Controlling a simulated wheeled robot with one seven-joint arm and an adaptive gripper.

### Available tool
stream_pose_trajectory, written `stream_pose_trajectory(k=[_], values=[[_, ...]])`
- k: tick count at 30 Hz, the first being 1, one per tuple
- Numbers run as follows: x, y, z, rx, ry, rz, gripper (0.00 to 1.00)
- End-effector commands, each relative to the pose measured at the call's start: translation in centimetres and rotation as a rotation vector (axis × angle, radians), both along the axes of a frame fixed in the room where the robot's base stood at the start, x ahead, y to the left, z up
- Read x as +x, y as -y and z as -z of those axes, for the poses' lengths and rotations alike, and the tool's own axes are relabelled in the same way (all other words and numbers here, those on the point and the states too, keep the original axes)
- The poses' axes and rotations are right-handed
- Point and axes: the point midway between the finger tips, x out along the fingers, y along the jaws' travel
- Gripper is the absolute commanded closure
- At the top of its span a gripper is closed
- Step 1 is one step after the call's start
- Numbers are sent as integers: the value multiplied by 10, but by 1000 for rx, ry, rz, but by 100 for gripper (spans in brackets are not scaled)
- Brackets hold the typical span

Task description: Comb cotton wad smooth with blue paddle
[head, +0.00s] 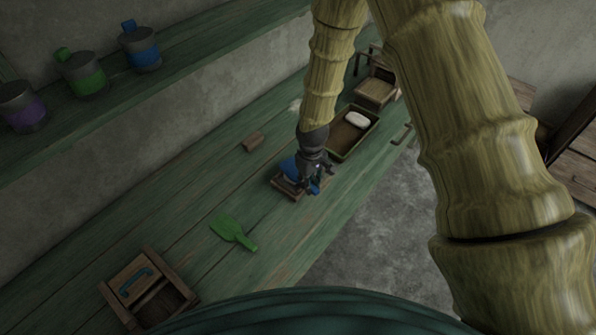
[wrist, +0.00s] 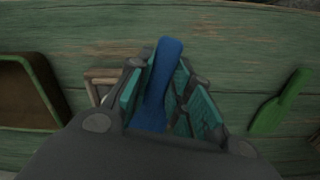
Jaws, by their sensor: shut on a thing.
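My gripper (head: 314,178) is shut on the blue paddle (head: 289,166), over a small wooden frame (head: 287,188) on the green bench. In the wrist view, the paddle's blue handle (wrist: 163,75) stands between my teal finger pads, and a corner of the frame (wrist: 97,77) shows beside them. The paddle and gripper cover much of the frame, so I cannot tell what lies in it or whether the paddle touches it. A white wad (head: 357,119), which looks like cotton, lies in a dark tray (head: 344,149) beyond my gripper.
A green paddle (head: 232,232) lies flat on the bench. A wooden box (head: 116,308) with a blue handle stands near the front, a small brown block (head: 253,142) behind. Several cans, including a blue one (head: 141,53), stand on the shelf. Bench is clear around the green paddle.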

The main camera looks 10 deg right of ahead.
Motion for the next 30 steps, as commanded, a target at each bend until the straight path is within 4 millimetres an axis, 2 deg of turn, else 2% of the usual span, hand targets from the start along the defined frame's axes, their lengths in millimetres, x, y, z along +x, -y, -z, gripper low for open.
stream_pose_trajectory(k=[1,21,30], values=[[0,0,-7,0,1,0,100],[1,0,-57,0,1,1,100],[0,0,-63,0,0,0,100]])
